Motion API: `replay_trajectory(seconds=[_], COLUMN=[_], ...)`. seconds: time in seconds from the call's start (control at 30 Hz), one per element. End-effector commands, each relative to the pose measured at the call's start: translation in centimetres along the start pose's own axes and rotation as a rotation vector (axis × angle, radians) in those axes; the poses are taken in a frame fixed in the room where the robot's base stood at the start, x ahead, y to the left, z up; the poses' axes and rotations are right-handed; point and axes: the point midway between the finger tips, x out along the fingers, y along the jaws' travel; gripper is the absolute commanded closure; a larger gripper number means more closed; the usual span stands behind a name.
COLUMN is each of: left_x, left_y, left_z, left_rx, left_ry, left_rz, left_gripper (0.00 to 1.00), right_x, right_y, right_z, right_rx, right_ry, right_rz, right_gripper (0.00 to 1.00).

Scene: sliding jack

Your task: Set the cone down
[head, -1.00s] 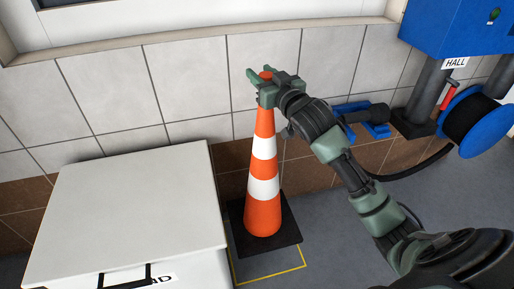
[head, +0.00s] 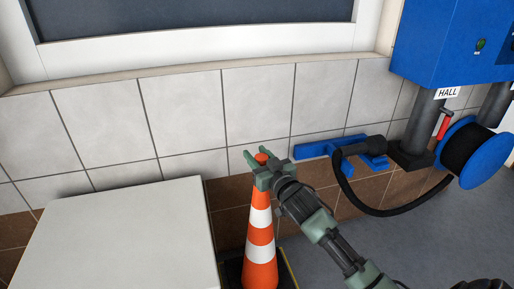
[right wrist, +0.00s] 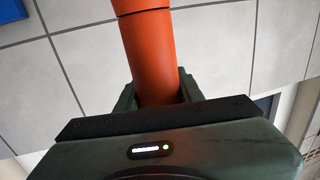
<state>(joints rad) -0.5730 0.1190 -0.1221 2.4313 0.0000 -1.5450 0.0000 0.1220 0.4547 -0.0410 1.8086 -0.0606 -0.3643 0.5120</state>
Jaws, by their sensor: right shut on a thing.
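The orange and white striped cone (head: 259,236) stands upright at the right side of the white box in the head view. Its dark square base (head: 233,271) is partly cut off by the lower picture edge, so I cannot tell whether it touches the floor. My right gripper (head: 262,164) is shut around the cone's top, with the orange tip showing between the fingers. In the right wrist view the orange cone (right wrist: 150,50) runs between the fingers of the right gripper (right wrist: 156,88). A yellow floor line (head: 290,268) shows beside the base. My left gripper is not in view.
The white box (head: 120,235) stands close on the left. The tiled wall (head: 185,110) is behind. Grey floor (head: 420,240) is free at the lower right.

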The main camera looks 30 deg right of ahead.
Motion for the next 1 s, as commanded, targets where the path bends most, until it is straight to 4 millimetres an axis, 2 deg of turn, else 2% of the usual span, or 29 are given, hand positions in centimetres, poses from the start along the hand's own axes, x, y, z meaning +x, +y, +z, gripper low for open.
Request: replay_trajectory(seconds=[0.07, 0.23, 0.43, 0.67, 0.7, 0.73, 0.77, 1.0], left_x=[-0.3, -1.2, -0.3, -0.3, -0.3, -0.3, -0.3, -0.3], left_y=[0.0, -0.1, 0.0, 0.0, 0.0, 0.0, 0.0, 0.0], left_z=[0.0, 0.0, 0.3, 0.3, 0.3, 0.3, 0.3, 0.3], left_rx=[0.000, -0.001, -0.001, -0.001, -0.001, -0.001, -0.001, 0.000], left_ry=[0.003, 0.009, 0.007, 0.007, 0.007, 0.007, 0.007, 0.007], left_rz=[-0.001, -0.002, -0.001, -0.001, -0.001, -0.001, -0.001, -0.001], left_gripper=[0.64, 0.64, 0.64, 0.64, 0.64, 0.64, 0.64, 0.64], right_x=[0.0, 0.0, 0.1, 0.1, 0.0, 0.0, 0.0, 0.0], right_y=[0.0, 0.0, 0.0, 0.0, 0.0, 0.0, 0.0, 0.0], right_z=[-0.4, 0.9, 3.3, 3.4, 4.1, 4.1, 4.1, 4.1], right_rx=[0.000, 0.000, 0.001, 0.000, 0.001, 0.001, 0.001, 0.001], right_ry=[0.014, 0.012, 0.012, 0.013, -0.001, -0.001, -0.001, -0.001], right_rz=[-0.001, -0.002, -0.001, -0.002, 0.000, 0.000, 0.000, 0.000], right_gripper=[1.00, 1.00, 1.00, 1.00, 0.54, 0.46, 0.41, 0.41])
